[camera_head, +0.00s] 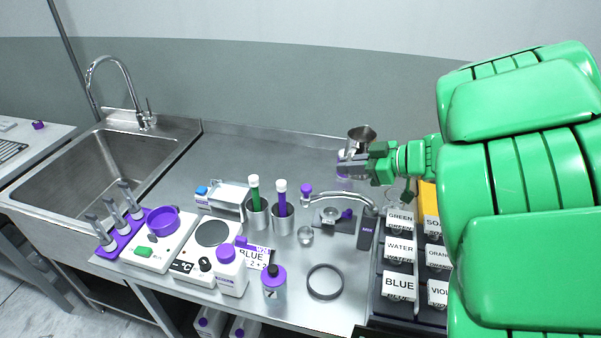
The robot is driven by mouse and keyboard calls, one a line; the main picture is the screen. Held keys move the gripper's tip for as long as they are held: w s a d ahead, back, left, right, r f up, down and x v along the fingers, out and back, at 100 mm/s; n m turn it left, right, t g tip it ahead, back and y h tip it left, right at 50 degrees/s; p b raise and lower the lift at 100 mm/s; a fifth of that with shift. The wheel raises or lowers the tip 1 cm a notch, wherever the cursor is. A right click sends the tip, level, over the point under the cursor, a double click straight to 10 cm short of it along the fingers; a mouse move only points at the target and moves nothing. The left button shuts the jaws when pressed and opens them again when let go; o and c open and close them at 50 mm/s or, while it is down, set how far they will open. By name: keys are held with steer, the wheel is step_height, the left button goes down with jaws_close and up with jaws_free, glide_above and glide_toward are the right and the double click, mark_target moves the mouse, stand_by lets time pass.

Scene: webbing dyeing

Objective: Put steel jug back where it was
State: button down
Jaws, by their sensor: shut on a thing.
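The steel jug (361,132) is a small metal vessel with a flared rim, towards the back right of the steel counter. My gripper (355,166) reaches in from the right on my green arm and is shut on the jug, covering its lower part. The jug looks about upright. I cannot tell whether its base touches the counter or hangs above it.
A black rack of labelled containers (399,250) stands at the right, partly hidden by my arm. A curved metal spout (345,197), a black ring (325,282), two steel cups (270,218), a hotplate (212,233) and bottles fill the front. The back counter (265,155) is clear.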

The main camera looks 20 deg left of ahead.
steer(key=w+a+f+n+g, duration=0.2)
steer(key=w+a+f, duration=0.1)
steer(key=a, duration=0.3)
steer(key=w+a+f+n+g, duration=0.1)
steer(key=w+a+f, duration=0.1)
steer(key=a, duration=0.4)
steer(key=shift+y, duration=0.4)
steer(key=shift+w+a+f, duration=1)
steer(key=shift+w+f, duration=1.1)
steer(key=shift+f, duration=0.05)
steer(key=shift+w+a+f, duration=1)
steer(key=shift+w+f, duration=1.05)
steer(key=shift+f, duration=0.15)
steer(key=shift+w+a+f, duration=1)
steer(key=shift+w+f, duration=1.1)
steer(key=shift+f, duration=0.05)
steer(key=shift+f, duration=0.15)
steer(key=c, duration=1.2)
jaws_free()
steer(key=v, duration=1.2)
steer(key=shift+w, duration=0.2)
